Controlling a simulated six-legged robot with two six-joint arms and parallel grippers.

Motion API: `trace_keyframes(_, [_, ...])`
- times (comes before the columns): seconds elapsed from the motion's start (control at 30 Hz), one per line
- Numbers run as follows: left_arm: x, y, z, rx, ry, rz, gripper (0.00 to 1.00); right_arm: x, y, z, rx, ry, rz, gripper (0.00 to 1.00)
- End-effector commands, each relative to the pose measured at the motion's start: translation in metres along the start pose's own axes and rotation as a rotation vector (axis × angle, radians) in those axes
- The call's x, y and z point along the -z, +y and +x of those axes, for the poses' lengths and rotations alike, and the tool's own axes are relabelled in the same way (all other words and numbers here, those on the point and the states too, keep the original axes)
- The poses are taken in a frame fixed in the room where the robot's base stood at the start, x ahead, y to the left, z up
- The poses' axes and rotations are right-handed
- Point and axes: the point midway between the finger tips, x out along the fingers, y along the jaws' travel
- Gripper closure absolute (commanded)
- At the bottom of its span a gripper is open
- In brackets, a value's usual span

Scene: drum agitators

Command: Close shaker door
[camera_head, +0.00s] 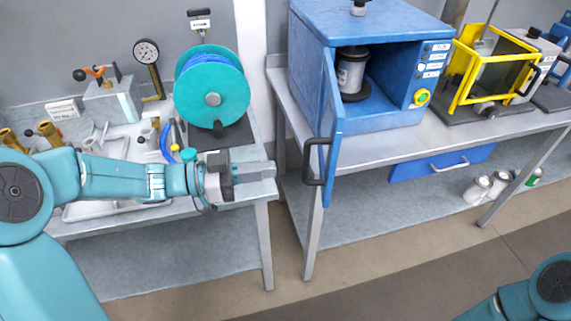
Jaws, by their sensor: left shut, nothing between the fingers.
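The blue shaker (380,25) stands on the right-hand table. Its blue door (331,120) is swung open at the left side and sticks out past the table's front edge. A black handle (312,162) sits on the door. Inside the open chamber is a can with a dark base and lid (352,74). My left gripper (271,172) is shut and empty, left of the handle and apart from it, over the right end of the left table. My right arm shows only in part at the bottom right corner; its gripper is out of view.
A teal reel (212,90) stands on the left table (258,190) behind my left arm. A gauge (147,54) stands farther left. A yellow-framed machine (492,68) is right of the shaker. A gap separates the tables; floor in front is clear.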

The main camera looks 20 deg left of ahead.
Motion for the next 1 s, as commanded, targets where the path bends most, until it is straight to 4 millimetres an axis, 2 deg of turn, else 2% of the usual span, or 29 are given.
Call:
trace_keyframes(0.1, [0.002, 0.002, 0.023, -0.005, 0.000, -0.002, 1.00, 0.000, -0.002, -0.005, 0.000, 0.000, 0.001, 0.57])
trace_keyframes(0.3, [0.001, 0.003, 0.044, -0.004, 0.000, -0.001, 1.00, 0.000, -0.002, -0.007, 0.000, 0.000, 0.001, 0.57])
trace_keyframes(0.77, [-0.001, 0.003, 0.048, 0.000, 0.000, 0.000, 1.00, 0.000, -0.002, -0.006, 0.000, 0.000, 0.001, 0.57])
trace_keyframes(1.0, [-0.003, 0.012, 0.061, 0.048, 0.001, 0.000, 1.00, 0.000, 0.003, 0.007, 0.000, 0.000, 0.001, 0.57])
